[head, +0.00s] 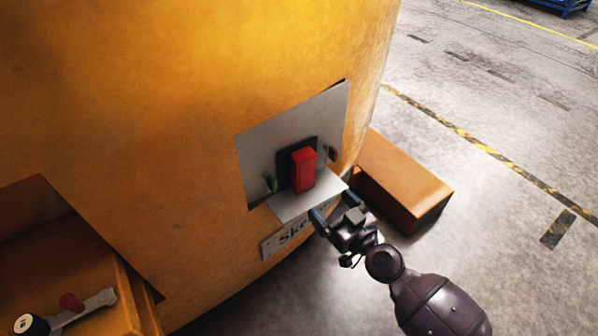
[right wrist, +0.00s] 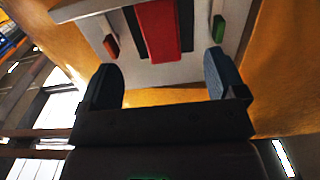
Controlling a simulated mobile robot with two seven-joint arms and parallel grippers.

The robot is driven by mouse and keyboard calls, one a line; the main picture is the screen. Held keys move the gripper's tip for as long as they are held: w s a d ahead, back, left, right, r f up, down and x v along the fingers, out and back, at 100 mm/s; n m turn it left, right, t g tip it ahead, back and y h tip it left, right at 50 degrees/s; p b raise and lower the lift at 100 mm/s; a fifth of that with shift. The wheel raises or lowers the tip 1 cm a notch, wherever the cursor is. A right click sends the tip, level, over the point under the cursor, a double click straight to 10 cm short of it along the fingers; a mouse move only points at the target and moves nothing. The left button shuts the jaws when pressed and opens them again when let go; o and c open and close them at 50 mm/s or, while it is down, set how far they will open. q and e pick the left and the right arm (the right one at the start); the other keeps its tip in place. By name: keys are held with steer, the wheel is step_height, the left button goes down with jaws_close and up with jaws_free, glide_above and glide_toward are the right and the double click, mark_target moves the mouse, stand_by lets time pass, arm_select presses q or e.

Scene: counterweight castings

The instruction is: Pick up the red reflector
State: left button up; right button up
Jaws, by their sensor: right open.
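The red reflector (head: 303,170) is a red upright block against a dark backing on a grey metal plate, set in the yellow casting. In the right wrist view the red reflector (right wrist: 164,38) shows at the top, beyond the fingers. My right gripper (head: 334,208) is open and empty, in front of and below the reflector, near the front edge of the grey shelf (head: 310,196). In the right wrist view the two fingers of my right gripper (right wrist: 163,80) stand wide apart, with nothing between them. My left gripper is not in view.
A small green piece (head: 271,183) and a small dark red piece (head: 333,153) flank the reflector. A nameplate (head: 285,240) sits below the shelf. An orange-brown block (head: 400,180) stands to the right. A recess at lower left holds a lever (head: 80,310).

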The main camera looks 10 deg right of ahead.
mark_target(307, 178)
steer(key=x, duration=0.5)
steer(key=shift+w+r, duration=0.1)
steer(key=shift+x, duration=3.1)
steer(key=shift+r, duration=0.1)
steer(key=c, duration=1.1)
